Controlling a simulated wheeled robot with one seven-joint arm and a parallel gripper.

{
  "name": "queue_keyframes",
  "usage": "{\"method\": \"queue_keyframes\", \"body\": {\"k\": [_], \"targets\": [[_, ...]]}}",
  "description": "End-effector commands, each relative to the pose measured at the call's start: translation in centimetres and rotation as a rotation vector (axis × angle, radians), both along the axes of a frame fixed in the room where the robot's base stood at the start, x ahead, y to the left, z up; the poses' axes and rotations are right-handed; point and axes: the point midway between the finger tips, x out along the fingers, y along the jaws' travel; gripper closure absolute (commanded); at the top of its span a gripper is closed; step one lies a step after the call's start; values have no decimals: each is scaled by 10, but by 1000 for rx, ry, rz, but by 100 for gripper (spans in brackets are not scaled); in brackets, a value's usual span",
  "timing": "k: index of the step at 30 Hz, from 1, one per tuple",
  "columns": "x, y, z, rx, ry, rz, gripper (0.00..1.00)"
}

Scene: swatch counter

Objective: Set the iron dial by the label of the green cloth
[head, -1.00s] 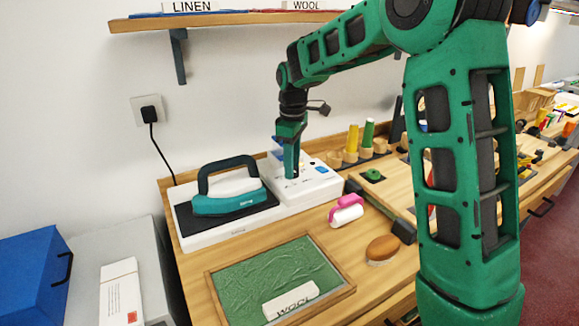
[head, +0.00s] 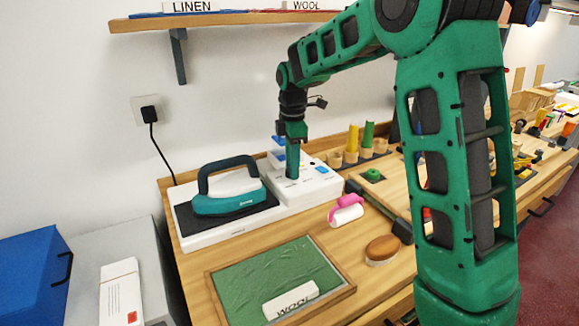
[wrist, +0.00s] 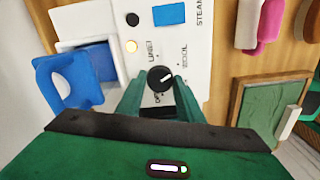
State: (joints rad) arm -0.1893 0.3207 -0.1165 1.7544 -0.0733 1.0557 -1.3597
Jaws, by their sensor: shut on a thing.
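The green cloth (head: 265,275) lies in a wooden frame on the counter. A white label (head: 291,299) reading WOOL lies on it. The iron (head: 228,197), teal and white with a black handle, rests on a station with a white control box (head: 318,186). In the wrist view the black dial (wrist: 160,78) sits between my gripper's (wrist: 160,85) fingers, which are shut on it. Its white pointer mark points up and right, toward the printed WOOL. Other print around the dial is partly hidden. In the head view my gripper (head: 292,174) points down at the box and hides the dial.
A blue jug-like part (wrist: 75,80) sits in the box beside the dial. A pink and white roller (head: 346,212) and a brown brush (head: 382,248) lie to the right. A shelf (head: 230,20) above holds cloths labelled LINEN and WOOL.

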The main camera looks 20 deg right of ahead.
Motion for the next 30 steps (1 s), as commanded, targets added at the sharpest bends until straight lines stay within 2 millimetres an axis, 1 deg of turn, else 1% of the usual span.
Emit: {"method": "queue_keyframes", "body": {"k": [12, 13, 14, 15, 24, 26, 30], "targets": [[2, -2, 1, 0, -6, 1, 89], [2, -2, 1, 0, -6, 1, 59], [2, -2, 1, 0, -5, 1, 52], [2, -2, 1, 0, -5, 1, 48], [1, -1, 2, 0, -3, 3, 48], [1, -1, 5, 0, -4, 3, 48], [2, -1, 24, 1, -6, 3, 48]]}}
